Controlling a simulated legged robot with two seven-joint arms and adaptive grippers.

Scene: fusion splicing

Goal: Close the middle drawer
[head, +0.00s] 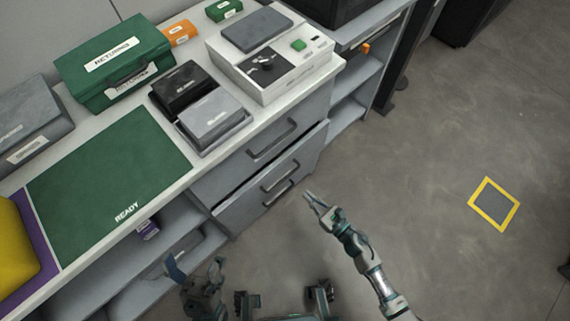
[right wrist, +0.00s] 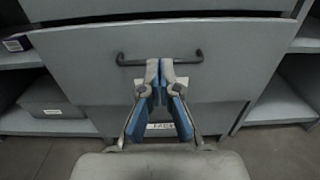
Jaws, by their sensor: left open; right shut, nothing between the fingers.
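The grey cabinet under the worktop has a stack of drawers with dark bar handles. The middle drawer (head: 262,190) stands a little proud of the cabinet, with a dark gap along its top edge. It fills much of the right wrist view (right wrist: 95,70), where its handle (right wrist: 125,62) spans the centre and a gap shows above. My right gripper (head: 316,203) is shut and empty in front of the drawer. Its fingertips (right wrist: 160,68) overlap the handle in the picture; contact cannot be told. My left gripper (head: 175,268) is open, low by the open shelves, away from the drawer.
The worktop holds a green case (head: 112,62), a white splicer unit (head: 270,70), black and grey boxes, and a green mat (head: 105,180). Open shelves flank the drawers. The floor (head: 420,150) to the right is clear, with a yellow-framed square (head: 494,204).

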